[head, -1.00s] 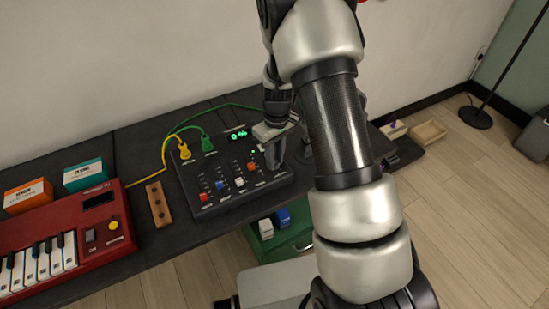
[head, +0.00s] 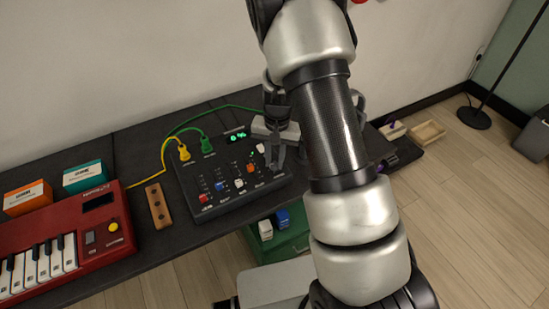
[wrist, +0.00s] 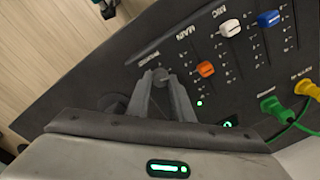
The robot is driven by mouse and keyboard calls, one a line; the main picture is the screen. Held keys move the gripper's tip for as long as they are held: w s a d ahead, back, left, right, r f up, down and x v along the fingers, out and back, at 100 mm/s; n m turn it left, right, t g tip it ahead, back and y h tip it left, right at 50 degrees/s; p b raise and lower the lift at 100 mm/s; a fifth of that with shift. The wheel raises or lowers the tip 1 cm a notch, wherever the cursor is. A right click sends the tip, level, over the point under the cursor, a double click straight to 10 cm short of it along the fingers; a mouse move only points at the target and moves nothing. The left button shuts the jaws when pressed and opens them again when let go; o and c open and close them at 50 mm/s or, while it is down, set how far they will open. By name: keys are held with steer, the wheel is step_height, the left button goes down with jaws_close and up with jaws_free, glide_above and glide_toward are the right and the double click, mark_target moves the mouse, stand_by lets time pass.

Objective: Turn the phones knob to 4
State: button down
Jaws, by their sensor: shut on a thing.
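The black mixer (head: 232,203) lies on the dark bench. Its phones knob (wrist: 160,76) shows in the wrist view as a small dark round knob beside a printed label and tick marks. The label and the tick numbers are too small and oblique to read. My gripper (wrist: 162,88) is shut on the knob, with a finger on either side of it. In the head view my gripper (head: 277,162) is over the mixer's right end, and the fingers and arm hide the knob there. The knob's pointer setting cannot be told.
Orange (wrist: 205,69), white (wrist: 230,28) and blue (wrist: 268,18) fader caps stand on the mixer near my fingers. Yellow (head: 184,152) and green (head: 206,145) plugs with cables sit at its back. A wooden block (head: 158,205) and red keyboard (head: 65,240) lie left.

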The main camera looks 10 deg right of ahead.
mark_target(276, 165)
steer(key=m+p, duration=0.1)
steer(key=m, duration=0.3)
steer(key=shift+r+m, duration=0.1)
steer(key=shift+m, duration=0.2)
steer(key=shift+m+p, duration=0.7)
steer(key=shift+m, duration=1.3)
steer(key=c, duration=1.6)
jaws_free()
steer(key=shift+s, duration=0.1)
steer(key=shift+o, duration=0.2)
step_height(276, 165, up, 17)
steer(key=p, duration=0.2)
steer(key=shift+s+d+r, duration=0.15)
steer(key=shift+s, duration=0.15)
